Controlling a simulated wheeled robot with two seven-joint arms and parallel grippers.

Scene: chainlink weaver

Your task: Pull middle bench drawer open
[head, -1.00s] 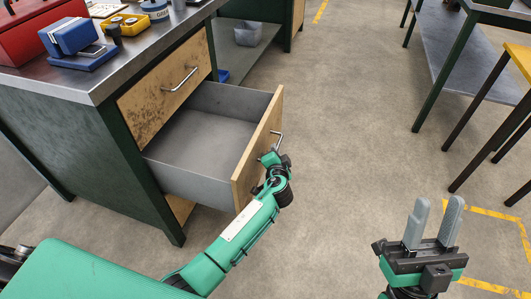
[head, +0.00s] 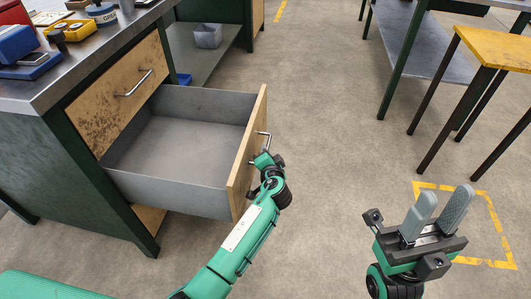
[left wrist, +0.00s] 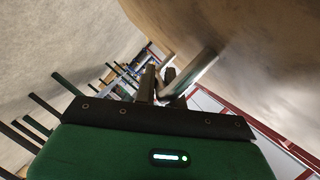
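The middle bench drawer (head: 180,150), grey inside and empty, stands far out of the bench below a shut upper drawer (head: 122,92). Its wooden front (head: 245,165) carries a metal bar handle (head: 265,140). My left gripper (head: 263,157) is at this handle. The left wrist view shows its dark fingers (left wrist: 158,82) close together at the bright handle bar (left wrist: 193,74), apparently shut on it; the exact contact is partly hidden. My right gripper (head: 437,212) is open and empty above the floor at the lower right.
The bench top (head: 75,55) holds a blue device (head: 30,65), a yellow tray (head: 72,30) and other items. A yellow-topped stool or table (head: 495,48) and a dark-legged table (head: 440,50) stand at the right. The floor (head: 325,130) between is clear.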

